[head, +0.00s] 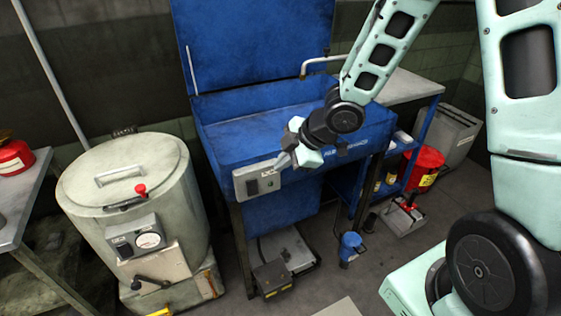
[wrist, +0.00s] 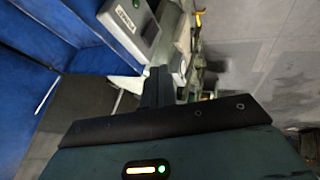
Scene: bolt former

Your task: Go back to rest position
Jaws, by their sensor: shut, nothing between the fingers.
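My gripper (head: 283,160) is in front of the blue parts washer (head: 205,115), close to the small grey control box (head: 257,181) on its front edge. In the wrist view the fingers (wrist: 158,80) are together with nothing between them. The control box (wrist: 131,22) shows just beyond the fingers in the wrist view. I cannot tell whether the fingertips touch it. My arm reaches in from the upper right over the washer's basin. The washer's lid stands raised.
A round grey-green tank (head: 135,195) with a gauge stands left of the washer. A table with a red can (head: 12,157) is at the far left. A red bin (head: 424,168) and a blue jack-like item (head: 351,248) stand on the floor at right.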

